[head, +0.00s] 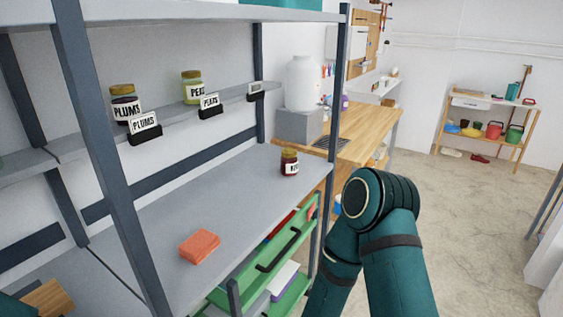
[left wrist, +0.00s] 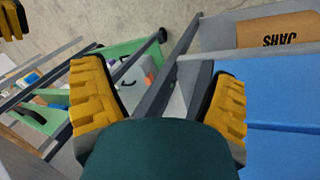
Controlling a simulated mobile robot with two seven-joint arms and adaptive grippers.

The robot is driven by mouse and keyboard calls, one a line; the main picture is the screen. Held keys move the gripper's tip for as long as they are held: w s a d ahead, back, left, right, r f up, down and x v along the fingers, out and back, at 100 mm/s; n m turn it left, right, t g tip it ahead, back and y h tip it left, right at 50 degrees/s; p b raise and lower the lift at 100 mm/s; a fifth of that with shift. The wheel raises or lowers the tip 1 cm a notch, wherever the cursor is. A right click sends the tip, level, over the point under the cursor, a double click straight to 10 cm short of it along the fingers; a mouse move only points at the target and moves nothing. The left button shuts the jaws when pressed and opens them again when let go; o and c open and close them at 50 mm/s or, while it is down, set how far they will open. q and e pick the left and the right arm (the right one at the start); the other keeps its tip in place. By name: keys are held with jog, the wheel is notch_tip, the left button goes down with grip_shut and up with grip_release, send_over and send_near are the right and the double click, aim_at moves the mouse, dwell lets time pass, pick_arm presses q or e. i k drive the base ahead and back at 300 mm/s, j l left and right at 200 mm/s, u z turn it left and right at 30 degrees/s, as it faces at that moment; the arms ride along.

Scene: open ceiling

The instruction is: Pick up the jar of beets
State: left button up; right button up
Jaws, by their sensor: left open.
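A small dark red jar with a yellow lid and a white label (head: 289,163) stands upright on the right end of the grey middle shelf (head: 225,190). Its label is too small to read clearly; it looks like the jar of beets. My left gripper (left wrist: 160,76) shows in the left wrist view with its yellow fingers wide apart and nothing between them. The jar is not seen in that view. A yellow and black piece (left wrist: 12,19) in its top left corner looks like part of my right gripper; its jaws cannot be made out.
The plums jar (head: 125,105) and pears jar (head: 192,88) stand on the upper shelf behind label holders. An orange block (head: 200,246) lies on the middle shelf. A dark shelf post (head: 336,120) rises just right of the red jar. A cardboard box marked JARS (left wrist: 278,30) shows in the wrist view.

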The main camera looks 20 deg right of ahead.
aim_at(289, 157)
jog(key=l+u, duration=1.2)
jog(key=l, duration=0.5)
jog(key=l+z, duration=0.1)
jog(key=l, duration=0.9)
jog(key=l+z, duration=0.25)
jog(key=z, duration=0.15)
jog(key=i+l+z, duration=0.1)
jog(key=z, duration=0.25)
jog(key=i+l+z, duration=0.1)
jog(key=l+z, duration=0.3)
